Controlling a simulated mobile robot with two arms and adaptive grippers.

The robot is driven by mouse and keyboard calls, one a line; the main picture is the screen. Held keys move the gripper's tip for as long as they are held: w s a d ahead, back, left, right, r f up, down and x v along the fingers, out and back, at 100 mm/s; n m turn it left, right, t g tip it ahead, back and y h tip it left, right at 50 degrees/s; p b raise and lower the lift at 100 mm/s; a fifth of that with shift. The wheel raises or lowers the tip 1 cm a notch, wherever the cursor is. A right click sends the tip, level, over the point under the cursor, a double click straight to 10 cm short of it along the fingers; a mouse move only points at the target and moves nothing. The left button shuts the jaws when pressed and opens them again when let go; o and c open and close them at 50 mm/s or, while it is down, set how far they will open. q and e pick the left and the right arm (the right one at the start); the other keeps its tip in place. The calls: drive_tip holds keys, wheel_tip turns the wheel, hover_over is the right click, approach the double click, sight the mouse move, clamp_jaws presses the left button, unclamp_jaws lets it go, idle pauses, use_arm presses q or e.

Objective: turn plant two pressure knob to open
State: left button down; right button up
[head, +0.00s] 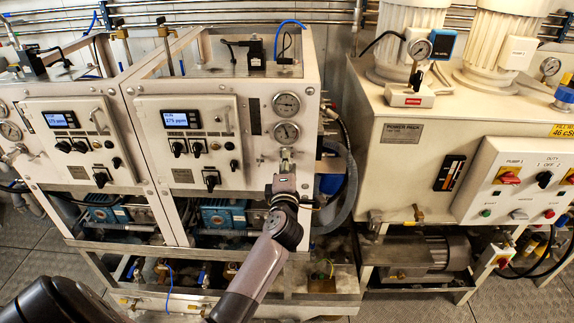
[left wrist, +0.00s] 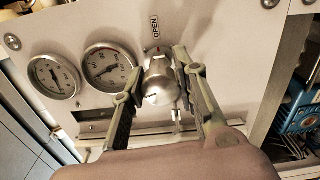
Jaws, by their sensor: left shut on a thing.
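The pressure knob (left wrist: 158,82) is a metal cylinder on the white panel of the right-hand watermaker unit (head: 250,90), close to two round gauges. The left wrist view shows a printed OPEN label (left wrist: 155,27) beside it. My left gripper (left wrist: 160,74) has one finger on each side of the knob and is shut on it. In the head view, my left gripper (head: 286,160) reaches the panel just below the gauges and mostly hides the knob. My right gripper is not in view.
The two gauges (head: 287,104) sit just above the knob. A similar unit (head: 75,130) stands to the left. A cream power pack (head: 400,110) with a control box stands to the right, with a grey hose (head: 346,190) in the gap. Pumps and a metal frame lie below.

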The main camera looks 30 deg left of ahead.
use_arm(q)
drive_tip(key=n, duration=0.5)
drive_tip(key=shift+n, duration=0.4)
drive_tip(key=n, duration=1)
drive_tip(key=shift+s+a+f+n+b, duration=0.1)
drive_tip(key=shift+n+b, duration=0.25)
drive_tip(key=shift+n, duration=0.05)
drive_tip(key=n+b, duration=0.1)
drive_tip(key=n, duration=0.4)
drive_tip(key=shift+n, duration=0.3)
drive_tip(key=c, duration=1.2)
unclamp_jaws()
